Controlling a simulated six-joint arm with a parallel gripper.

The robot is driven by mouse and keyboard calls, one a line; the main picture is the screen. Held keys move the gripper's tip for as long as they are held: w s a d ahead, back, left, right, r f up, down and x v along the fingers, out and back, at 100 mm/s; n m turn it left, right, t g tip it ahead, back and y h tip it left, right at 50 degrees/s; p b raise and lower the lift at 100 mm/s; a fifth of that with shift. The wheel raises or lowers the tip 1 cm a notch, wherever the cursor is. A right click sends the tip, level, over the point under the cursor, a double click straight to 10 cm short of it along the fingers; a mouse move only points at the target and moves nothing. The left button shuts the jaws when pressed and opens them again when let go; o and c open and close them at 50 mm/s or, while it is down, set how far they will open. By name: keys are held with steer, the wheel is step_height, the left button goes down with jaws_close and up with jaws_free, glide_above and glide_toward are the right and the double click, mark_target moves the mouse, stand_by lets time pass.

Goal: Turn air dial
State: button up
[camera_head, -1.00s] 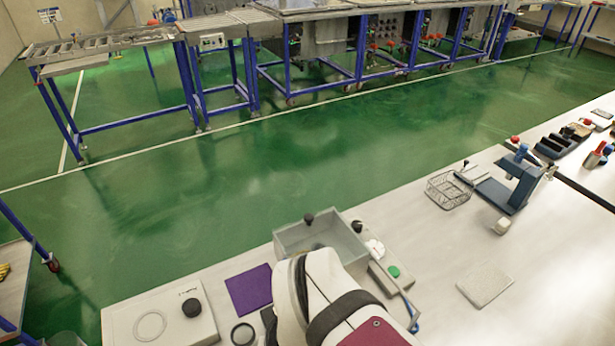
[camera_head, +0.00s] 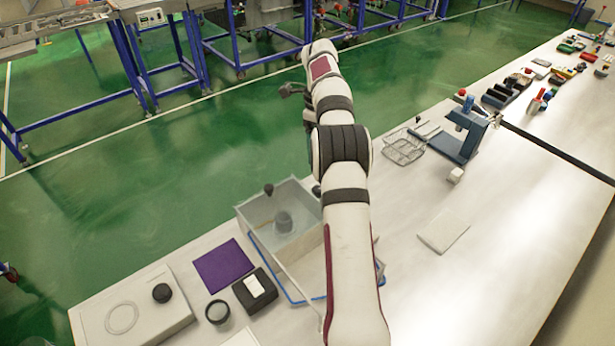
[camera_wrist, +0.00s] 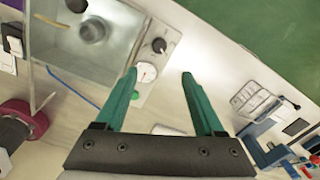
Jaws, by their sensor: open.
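The air dial is a black knob (camera_wrist: 158,45) on a light grey panel (camera_wrist: 170,32) beside a clear box. A white round gauge (camera_wrist: 147,72) with a red needle sits just below it in the wrist view. In the head view the knob (camera_head: 317,190) shows as a small dark piece at the left edge of my arm, which hides most of the panel. My gripper (camera_wrist: 158,75) is open and empty, with its green fingers apart. In the wrist view the knob appears between and beyond the fingertips; I see no contact. The left finger overlaps the panel's lower part.
The clear box (camera_head: 262,212) holds a grey cylinder (camera_head: 284,222). A black box (camera_head: 255,290), purple mat (camera_head: 221,266) and ring (camera_head: 217,311) lie to its left. A wire basket (camera_head: 404,150) and blue press (camera_head: 470,135) stand to the right. The bench around the light pad (camera_head: 444,231) is clear.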

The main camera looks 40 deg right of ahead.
step_height(320, 180, down, 15)
steer(key=shift+w+d+r, duration=0.15)
steer(key=shift+r, duration=0.05)
steer(key=shift+c, duration=0.3)
jaws_close()
